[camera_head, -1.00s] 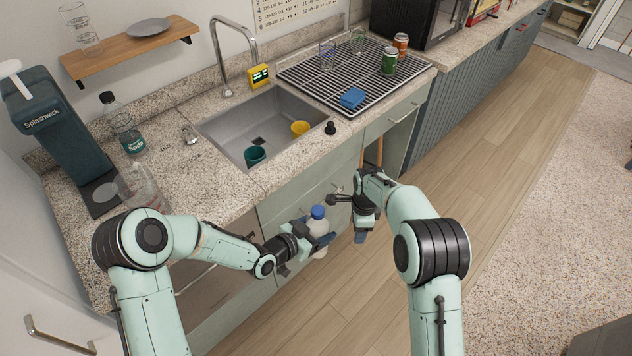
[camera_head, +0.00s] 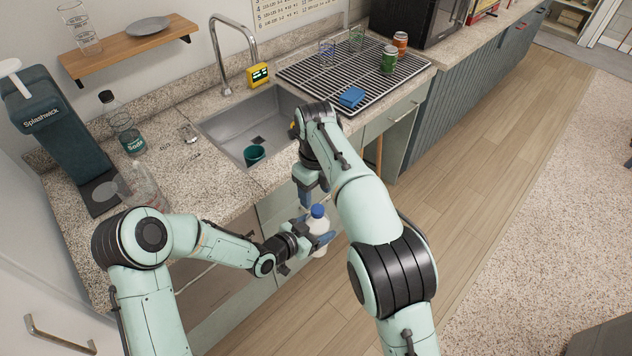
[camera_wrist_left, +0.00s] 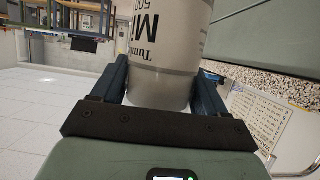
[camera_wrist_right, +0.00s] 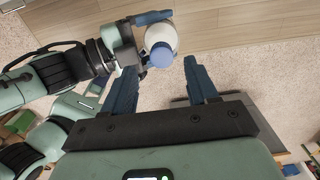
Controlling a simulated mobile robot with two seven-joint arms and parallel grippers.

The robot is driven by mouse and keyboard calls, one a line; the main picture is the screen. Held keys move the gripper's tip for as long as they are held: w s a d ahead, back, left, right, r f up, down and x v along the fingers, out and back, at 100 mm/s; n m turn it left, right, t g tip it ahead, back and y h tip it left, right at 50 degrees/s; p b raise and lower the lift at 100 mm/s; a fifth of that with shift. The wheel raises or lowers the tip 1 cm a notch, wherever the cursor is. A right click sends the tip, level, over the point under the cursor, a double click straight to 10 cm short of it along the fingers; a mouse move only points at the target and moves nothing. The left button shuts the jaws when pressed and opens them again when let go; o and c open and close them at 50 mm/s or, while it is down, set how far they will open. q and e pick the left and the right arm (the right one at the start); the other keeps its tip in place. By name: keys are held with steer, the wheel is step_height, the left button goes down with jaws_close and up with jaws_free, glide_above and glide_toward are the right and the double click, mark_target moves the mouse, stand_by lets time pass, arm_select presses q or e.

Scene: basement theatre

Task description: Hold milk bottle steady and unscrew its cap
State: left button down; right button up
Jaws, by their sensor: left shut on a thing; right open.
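The white milk bottle (camera_head: 319,225) has a blue cap (camera_head: 317,211) and is held upright in front of the counter. My left gripper (camera_head: 318,240) is shut on the bottle's body. In the left wrist view the bottle (camera_wrist_left: 170,45), with black lettering, sits between both fingers. My right gripper (camera_head: 305,200) points down, above and just beside the cap, open and empty. In the right wrist view the cap (camera_wrist_right: 162,54) shows beyond the open fingers (camera_wrist_right: 160,85), roughly between their tips but farther off. The cap sits on the bottle.
The counter with its sink (camera_head: 230,130) stands behind my grippers. A drying rack (camera_head: 330,75) holds a blue sponge (camera_head: 352,97), a green can (camera_head: 389,60) and glasses. A soda bottle (camera_head: 127,135) stands at left. Open floor (camera_head: 490,160) lies to the right.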

mark_target(315, 207)
steer(key=shift+f, duration=2.4)
